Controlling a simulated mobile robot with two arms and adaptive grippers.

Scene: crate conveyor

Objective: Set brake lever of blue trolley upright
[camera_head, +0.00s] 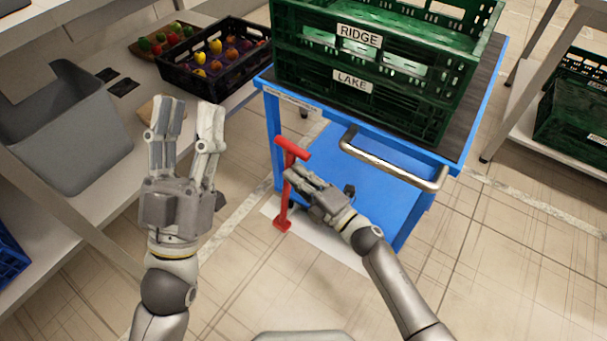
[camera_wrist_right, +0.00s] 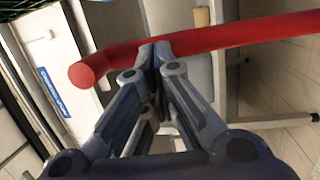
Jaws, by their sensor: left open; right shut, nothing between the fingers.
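The blue trolley (camera_head: 432,157) stands right of centre in the head view, with a metal push handle on its near side. Its red brake lever (camera_head: 284,203) has a red crossbar at the top and a foot near the floor; it looks close to upright, with a slight lean. My right gripper (camera_head: 291,172) is shut and empty, its fingertips at the lever just below the crossbar. In the right wrist view the red brake lever (camera_wrist_right: 215,42) crosses just beyond the fingertips (camera_wrist_right: 154,47); I cannot tell if they touch. My left gripper (camera_head: 190,108) is open and empty, left of the trolley.
Green crates labelled RIDGE (camera_head: 358,35) and LAKE (camera_head: 353,80) are stacked on the trolley. A grey bin (camera_head: 68,130) and a dark crate of vegetables (camera_head: 188,87) stand on the left bench. More green crates (camera_head: 572,115) stand at the right. Floor in front is clear.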

